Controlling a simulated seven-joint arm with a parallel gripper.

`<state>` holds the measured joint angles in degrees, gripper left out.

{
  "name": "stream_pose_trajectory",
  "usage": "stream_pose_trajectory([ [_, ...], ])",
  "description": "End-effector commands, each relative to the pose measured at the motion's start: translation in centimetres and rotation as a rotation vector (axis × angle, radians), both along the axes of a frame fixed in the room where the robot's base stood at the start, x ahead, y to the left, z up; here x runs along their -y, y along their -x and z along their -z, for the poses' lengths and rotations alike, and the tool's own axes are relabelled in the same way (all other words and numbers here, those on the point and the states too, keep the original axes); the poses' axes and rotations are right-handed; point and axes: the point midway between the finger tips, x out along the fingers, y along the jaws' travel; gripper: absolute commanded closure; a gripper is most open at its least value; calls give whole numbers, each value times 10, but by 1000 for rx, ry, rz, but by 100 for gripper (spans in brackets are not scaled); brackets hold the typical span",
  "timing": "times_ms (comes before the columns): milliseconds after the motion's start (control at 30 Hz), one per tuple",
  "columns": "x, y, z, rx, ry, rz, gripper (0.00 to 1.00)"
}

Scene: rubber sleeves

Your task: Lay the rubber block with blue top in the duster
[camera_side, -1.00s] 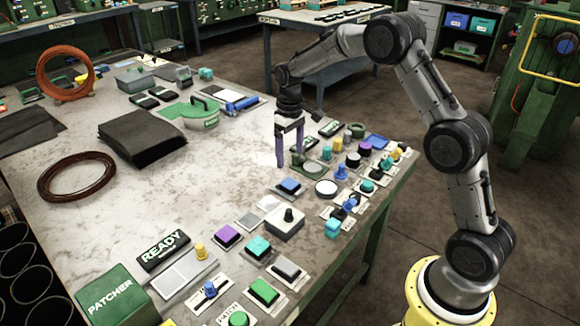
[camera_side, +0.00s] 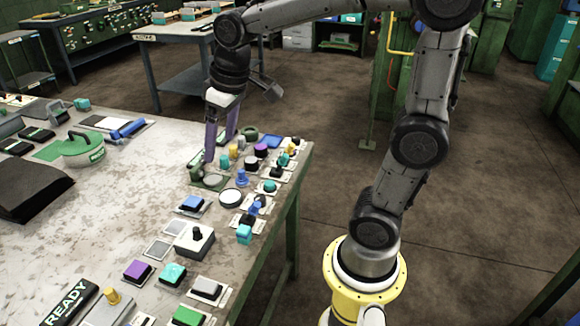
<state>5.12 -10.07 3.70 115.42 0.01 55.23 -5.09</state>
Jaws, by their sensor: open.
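A small block with a blue top (camera_side: 192,203) sits on a pale card near the table's right edge in the side view. I cannot tell for sure which thing is the duster; a green piece with an arched handle (camera_side: 83,150) sits on the table's left part. My gripper (camera_side: 219,150) is open, its two purple fingers pointing down behind the blue-topped block, with nothing visible between them. I cannot tell how high the tips are.
Several knobs and coloured blocks crowd the table's right edge, including a white round disc (camera_side: 231,198). A grey box with a black knob (camera_side: 194,240) stands nearer. A black folded sheet (camera_side: 28,190) lies at left. The table (camera_side: 110,220) is clear in the middle.

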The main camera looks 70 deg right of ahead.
Motion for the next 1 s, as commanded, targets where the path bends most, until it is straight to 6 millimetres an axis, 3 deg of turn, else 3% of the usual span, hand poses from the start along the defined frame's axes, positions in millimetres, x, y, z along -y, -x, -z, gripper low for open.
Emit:
stream_pose_trajectory([
  [33,-6,22,-6,31,0,-4,11],
  [200,-19,87,-6,120,-7,-6,11],
  [400,-27,137,8,194,-18,-7,11],
  [600,-28,154,17,218,-24,-6,11],
  [1000,-28,154,17,218,-24,-6,11],
])
